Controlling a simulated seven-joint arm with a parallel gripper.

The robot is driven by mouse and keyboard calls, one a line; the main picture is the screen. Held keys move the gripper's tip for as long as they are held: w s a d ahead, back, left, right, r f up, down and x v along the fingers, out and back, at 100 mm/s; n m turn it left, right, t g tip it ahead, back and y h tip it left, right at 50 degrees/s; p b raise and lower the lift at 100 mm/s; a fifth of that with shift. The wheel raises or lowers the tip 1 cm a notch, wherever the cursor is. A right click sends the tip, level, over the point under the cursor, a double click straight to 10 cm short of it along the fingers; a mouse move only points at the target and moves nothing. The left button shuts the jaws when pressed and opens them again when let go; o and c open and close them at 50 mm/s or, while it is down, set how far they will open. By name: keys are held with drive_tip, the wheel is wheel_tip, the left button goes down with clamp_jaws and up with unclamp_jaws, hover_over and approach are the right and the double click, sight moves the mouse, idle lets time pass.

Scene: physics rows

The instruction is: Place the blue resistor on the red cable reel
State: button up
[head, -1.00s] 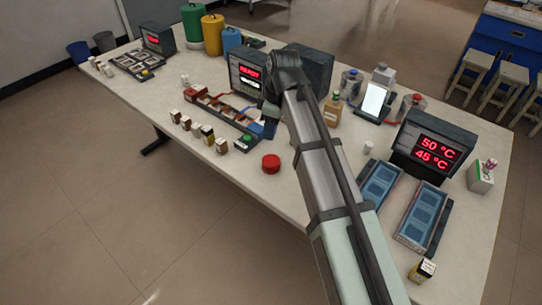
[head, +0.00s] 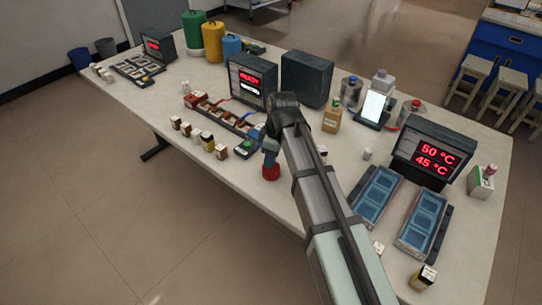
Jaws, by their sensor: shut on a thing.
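The red cable reel (head: 271,173) is a small red cylinder standing on the white table near its front edge. My gripper (head: 270,158) points down directly over it, its tip at or just above the reel's top. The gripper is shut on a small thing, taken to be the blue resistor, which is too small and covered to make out. I cannot tell whether it touches the reel. My arm covers the table to the right of the reel.
A parts tray (head: 222,114) with a green button (head: 247,144) lies left of the reel, small boxes (head: 207,140) in front of it. A display unit (head: 248,82) stands behind. Blue trays (head: 374,197) and a temperature display (head: 432,150) are at right. Bare table surrounds the reel's front.

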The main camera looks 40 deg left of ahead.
drive_tip(key=shift+f, duration=0.15)
drive_tip(key=o, duration=1)
drive_tip(key=r, duration=0.4)
drive_tip(key=d+r, duration=0.1)
drive_tip(key=r, duration=0.7)
drive_tip(key=shift+w+d+r, duration=0.15)
drive_tip(key=shift+w+d, duration=0.2)
